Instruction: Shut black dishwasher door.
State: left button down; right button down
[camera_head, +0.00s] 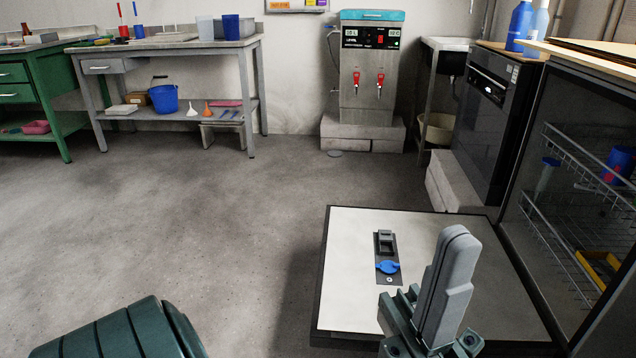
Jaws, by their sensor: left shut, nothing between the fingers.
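The black dishwasher door (345,262) is folded down flat on the right side. Its pale inner panel faces up, with a dark dispenser strip and a blue cap (388,267) in the middle. The dishwasher (525,185) stands open at the right edge, its wire racks (572,165) in view inside. My left gripper (458,236) is shut and empty. In the picture it overlaps the right front part of the door; whether it touches the door I cannot tell. It hides part of the panel. My right gripper is not in view.
Another black appliance (482,130) stands on pale blocks beyond the dishwasher. Blue bottles (521,27) stand on top of it. A water dispenser (367,75) is at the back wall. A grey workbench (170,45) and a green one (40,88) are at left.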

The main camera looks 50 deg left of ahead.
aim_at(501, 309)
jog(key=k+j+u, duration=0.1)
jog(key=j+u, duration=0.25)
jog(key=j, duration=1.9)
